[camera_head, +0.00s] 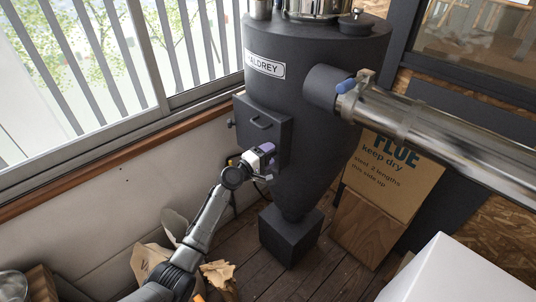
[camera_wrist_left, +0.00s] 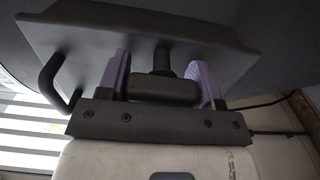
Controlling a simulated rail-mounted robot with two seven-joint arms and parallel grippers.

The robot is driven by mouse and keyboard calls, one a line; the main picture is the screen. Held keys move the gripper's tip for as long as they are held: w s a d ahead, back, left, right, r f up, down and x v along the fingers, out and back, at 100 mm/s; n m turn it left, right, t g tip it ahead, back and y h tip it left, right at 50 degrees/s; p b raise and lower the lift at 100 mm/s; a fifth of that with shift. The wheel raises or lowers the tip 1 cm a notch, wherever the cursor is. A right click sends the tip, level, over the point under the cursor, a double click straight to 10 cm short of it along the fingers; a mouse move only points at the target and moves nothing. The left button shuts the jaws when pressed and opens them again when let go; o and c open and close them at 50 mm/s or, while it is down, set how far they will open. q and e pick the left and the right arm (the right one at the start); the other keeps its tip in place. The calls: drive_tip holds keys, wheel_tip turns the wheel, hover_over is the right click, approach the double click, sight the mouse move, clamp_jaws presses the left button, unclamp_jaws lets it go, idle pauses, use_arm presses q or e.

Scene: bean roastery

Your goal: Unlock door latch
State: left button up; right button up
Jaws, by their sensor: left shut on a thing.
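A dark grey access door (camera_head: 274,119) with a bar handle (camera_head: 262,124) is on the side of a dark cone-bottomed vessel (camera_head: 316,112); it looks closed. My left gripper (camera_head: 264,153) is at the door's lower part. In the left wrist view, the latch (camera_wrist_left: 163,88) is a dark rounded grip on a short stem coming out of the door plate (camera_wrist_left: 140,28). The purple fingers of my left gripper (camera_wrist_left: 161,84) are on either side of it, shut on it. In the head view the gripper hides the latch. My right gripper is not in view.
A shiny metal duct (camera_head: 430,128) runs from the vessel to the right. A cardboard box (camera_head: 392,172) leans behind, by a wooden board (camera_head: 362,229). Torn paper (camera_head: 150,262) lies near my left arm. A slatted window (camera_head: 95,75) is at left. Wooden floor (camera_head: 320,270) is partly clear.

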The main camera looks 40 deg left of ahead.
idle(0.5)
use_arm(q)
drive_tip(key=o, duration=0.9)
drive_tip(key=shift+s+a, duration=0.3)
drive_tip(key=shift+s, duration=2)
drive_tip(key=shift+s+a, duration=0.35)
drive_tip(key=shift+s, duration=1.9)
drive_tip(key=shift+s+a, duration=0.3)
drive_tip(key=shift+s, duration=2)
